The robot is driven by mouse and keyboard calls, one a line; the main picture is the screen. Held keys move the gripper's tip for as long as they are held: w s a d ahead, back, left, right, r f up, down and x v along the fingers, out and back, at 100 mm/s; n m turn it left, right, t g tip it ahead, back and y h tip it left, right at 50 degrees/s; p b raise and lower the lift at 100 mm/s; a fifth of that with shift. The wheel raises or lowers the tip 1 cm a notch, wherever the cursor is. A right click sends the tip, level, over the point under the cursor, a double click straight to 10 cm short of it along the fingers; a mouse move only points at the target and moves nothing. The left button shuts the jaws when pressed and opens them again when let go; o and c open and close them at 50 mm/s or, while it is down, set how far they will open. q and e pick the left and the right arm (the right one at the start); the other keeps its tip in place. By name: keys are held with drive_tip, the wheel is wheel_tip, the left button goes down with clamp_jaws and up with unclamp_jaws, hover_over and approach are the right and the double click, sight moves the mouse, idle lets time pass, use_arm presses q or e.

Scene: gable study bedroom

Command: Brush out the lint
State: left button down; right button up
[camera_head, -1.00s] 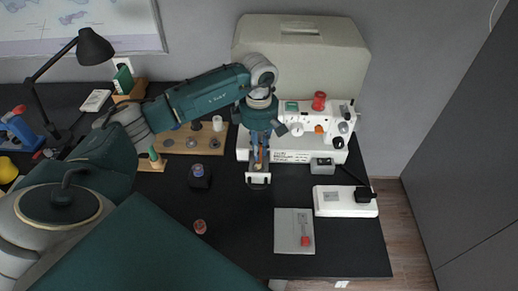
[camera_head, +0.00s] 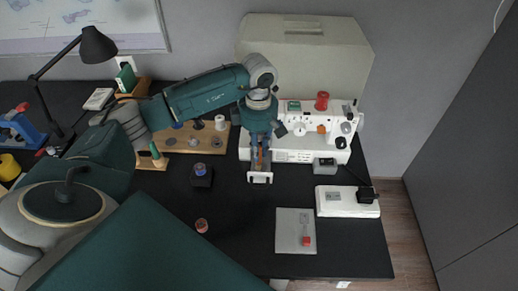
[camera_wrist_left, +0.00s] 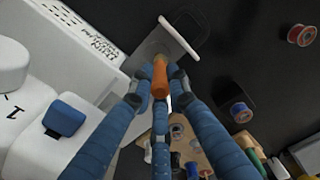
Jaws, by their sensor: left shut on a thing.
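My left gripper (camera_head: 260,163) is over the front left end of the white sewing machine (camera_head: 300,157), fingers pointing down. In the left wrist view the gripper (camera_wrist_left: 159,82) is shut on an orange handle (camera_wrist_left: 159,72), which I take for the lint brush. The brush's far end is over or in a grey compartment with a white front plate (camera_wrist_left: 179,38); this plate (camera_head: 260,178) also shows in the head view. I cannot tell whether the brush touches the compartment. No lint can be made out. My right gripper is not in view.
A grey plate with a red-ended tool (camera_head: 296,232) lies front right, near a white foot pedal (camera_head: 347,202). A dark block with a spool (camera_head: 202,175) and a loose red spool (camera_head: 202,226) are left of the gripper. The black tabletop (camera_head: 240,225) is clear at front centre.

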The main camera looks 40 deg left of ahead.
use_arm(q)
drive_tip(key=shift+s+d, duration=0.25)
idle(0.7)
drive_tip(key=shift+d, duration=0.3)
idle(0.4)
drive_tip(key=shift+w+d, duration=0.15)
drive_tip(key=shift+w, duration=0.1)
drive_tip(key=shift+w+b, duration=0.35)
drive_tip(key=shift+b, duration=0.15)
idle(0.7)
drive_tip(key=shift+w+a, duration=0.2)
drive_tip(key=shift+a, duration=0.05)
idle(0.4)
drive_tip(key=shift+r, duration=0.1)
drive_tip(key=shift+s+a+r+p, duration=0.1)
drive_tip(key=shift+s+r+p, duration=0.15)
drive_tip(key=shift+r+p, duration=1.1)
drive_tip(key=shift+s+r+p, duration=0.2)
drive_tip(key=shift+r+p, duration=0.45)
drive_tip(key=shift+r, duration=1.4)
